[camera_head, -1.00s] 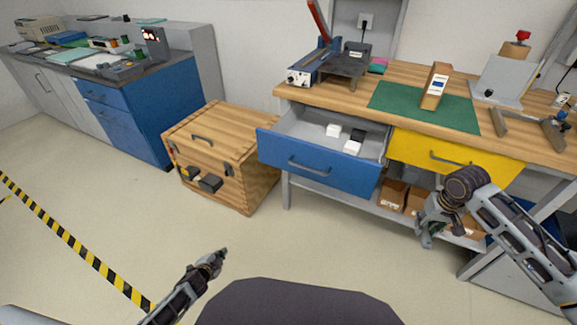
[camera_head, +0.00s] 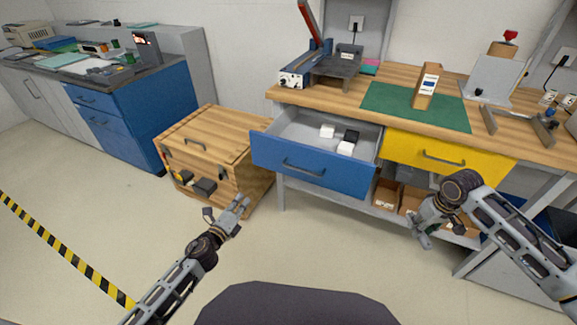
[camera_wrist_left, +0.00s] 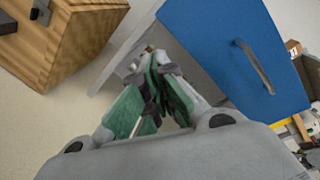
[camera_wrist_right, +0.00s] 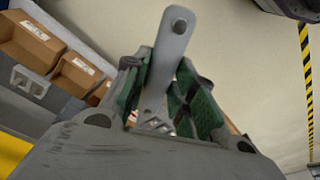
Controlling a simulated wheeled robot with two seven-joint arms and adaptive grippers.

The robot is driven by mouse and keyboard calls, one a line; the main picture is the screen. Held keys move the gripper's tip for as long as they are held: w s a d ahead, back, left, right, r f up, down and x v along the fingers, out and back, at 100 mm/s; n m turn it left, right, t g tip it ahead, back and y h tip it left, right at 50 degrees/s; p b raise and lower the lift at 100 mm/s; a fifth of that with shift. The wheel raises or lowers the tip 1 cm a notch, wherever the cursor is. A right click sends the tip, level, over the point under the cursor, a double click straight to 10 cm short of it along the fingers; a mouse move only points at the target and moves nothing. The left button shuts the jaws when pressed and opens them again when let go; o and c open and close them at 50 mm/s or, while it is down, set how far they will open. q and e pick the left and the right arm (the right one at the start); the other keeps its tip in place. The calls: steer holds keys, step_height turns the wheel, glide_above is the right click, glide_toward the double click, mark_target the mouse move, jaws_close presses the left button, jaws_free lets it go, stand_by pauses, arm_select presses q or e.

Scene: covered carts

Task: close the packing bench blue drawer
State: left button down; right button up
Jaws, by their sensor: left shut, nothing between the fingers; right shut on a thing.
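The packing bench blue drawer (camera_head: 330,174) is pulled out, with white and black small boxes (camera_head: 345,148) inside. Its grey bar handle (camera_head: 303,170) is on the front. The blue front (camera_wrist_left: 220,45) and handle (camera_wrist_left: 254,66) also show in the left wrist view. My left gripper (camera_head: 242,203) is shut and empty, below and left of the drawer front, apart from it. My right gripper (camera_head: 422,236) is below the yellow drawer (camera_head: 445,158). It is shut on a grey metal bar (camera_wrist_right: 170,50) with a rounded end; what the bar belongs to is unclear.
A wooden crate (camera_head: 215,150) with dark latches stands left of the drawer, close to my left gripper. Cardboard boxes (camera_head: 387,193) sit on the bench's lower shelf. A blue cabinet (camera_head: 140,120) is farther left. The floor in front of the drawer is clear.

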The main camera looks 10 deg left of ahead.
mark_target(273, 161)
steer(key=shift+w+a+f+n, duration=0.2)
steer(key=shift+a+n, duration=0.15)
steer(key=shift+n, duration=0.55)
steer(key=shift+w+a+n, duration=0.1)
steer(key=shift+a+n, duration=0.05)
steer(key=shift+n, duration=0.25)
steer(key=shift+w+a+r+n, duration=0.15)
steer(key=shift+a+n, duration=0.1)
steer(key=shift+n, duration=0.65)
arm_select(q)
steer(key=d+r+m+h, duration=0.1)
steer(key=r+m, duration=0.2)
steer(key=m, duration=0.3)
steer(key=d+r+m+t, duration=0.1)
steer(key=d+r+m, duration=0.1)
steer(key=m, duration=0.4)
steer(key=shift+s+d+r+m+h, duration=0.15)
steer(key=shift+s+r+m+h, duration=0.05)
steer(key=shift+r+m+h, duration=0.25)
arm_select(e)
steer(key=shift+n, duration=0.5)
arm_select(q)
steer(key=shift+w+d+r, duration=0.1)
steer(key=shift+w, duration=0.1)
arm_select(e)
steer(key=shift+y, duration=0.3)
